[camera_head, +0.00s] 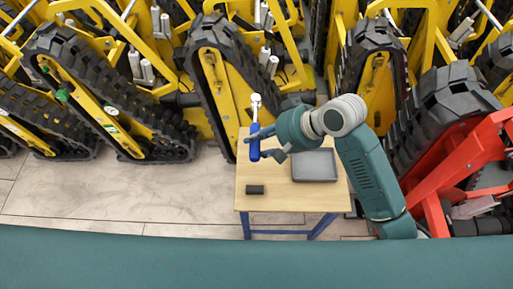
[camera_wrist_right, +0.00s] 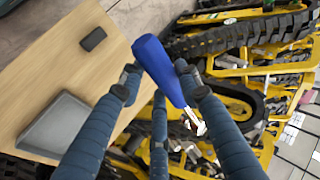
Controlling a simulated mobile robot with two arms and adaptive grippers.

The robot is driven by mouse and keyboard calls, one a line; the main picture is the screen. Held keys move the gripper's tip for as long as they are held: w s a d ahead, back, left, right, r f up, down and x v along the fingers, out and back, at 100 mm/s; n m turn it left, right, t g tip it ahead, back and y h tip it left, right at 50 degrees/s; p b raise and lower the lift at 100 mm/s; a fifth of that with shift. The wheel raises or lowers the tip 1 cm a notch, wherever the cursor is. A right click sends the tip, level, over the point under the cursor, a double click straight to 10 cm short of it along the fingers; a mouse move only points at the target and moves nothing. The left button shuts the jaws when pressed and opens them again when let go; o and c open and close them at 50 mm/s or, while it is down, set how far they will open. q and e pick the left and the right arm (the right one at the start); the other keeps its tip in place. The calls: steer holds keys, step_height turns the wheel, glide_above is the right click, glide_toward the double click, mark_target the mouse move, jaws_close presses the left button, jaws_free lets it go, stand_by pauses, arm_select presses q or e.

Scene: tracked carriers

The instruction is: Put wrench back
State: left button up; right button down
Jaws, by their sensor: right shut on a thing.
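The wrench (camera_head: 254,128) has a blue handle and a silver head. In the head view it stands roughly upright in the picture, with its head at the top. My right gripper (camera_head: 267,146) is shut on it and holds it over the left part of a small wooden table (camera_head: 285,210). In the right wrist view the blue handle of the wrench (camera_wrist_right: 158,68) lies between the fingers of my right gripper (camera_wrist_right: 158,82), and its silver tip points down and right. A grey tray (camera_head: 314,166) lies on the table to the right of the wrench. My left gripper is not in view.
A small dark block (camera_head: 255,189) lies on the table's front left. Yellow tracked carriers (camera_head: 214,75) stand close behind the table, and a red one (camera_head: 450,165) stands at the right. Tiled floor (camera_head: 120,192) is free to the left.

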step_height(320, 180, down, 16)
steer(key=shift+w+a+r+b, duration=0.1)
steer(key=shift+w+r+b, duration=0.05)
steer(key=shift+b, duration=0.35)
steer(key=shift+f, duration=2.05)
steer(key=shift+f+b, duration=0.2)
steer(key=shift+b, duration=0.15)
steer(key=c, duration=1.5)
jaws_free()
steer(key=shift+s+f, duration=0.15)
steer(key=shift+s, duration=0.05)
steer(key=shift+r, duration=0.3)
steer(key=p+v, duration=0.1)
steer(key=v, duration=1.1)
